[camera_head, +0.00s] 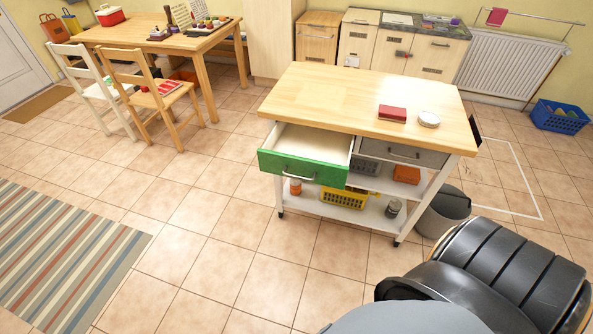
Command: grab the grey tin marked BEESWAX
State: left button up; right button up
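No label reading BEESWAX can be made out at this size. A small grey canister (393,208) with a dark lid stands on the bottom shelf of the kitchen trolley, near its right end. A round, flat, whitish tin or dish (428,120) lies on the trolley's wooden top (350,95), right of a red box (392,113). I cannot tell if either is the grey tin. Neither of my grippers is in view. Dark parts of my own body fill the lower right.
The trolley's green-fronted drawer (302,170) is pulled open and its visible inside looks empty. A grey drawer (405,153) beside it is shut. A yellow basket (344,198) sits on the bottom shelf. A grey bin (443,212) stands right of the trolley. Floor in front is clear.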

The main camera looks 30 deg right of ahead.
aim_at(429, 119)
jog(key=z, duration=2.05)
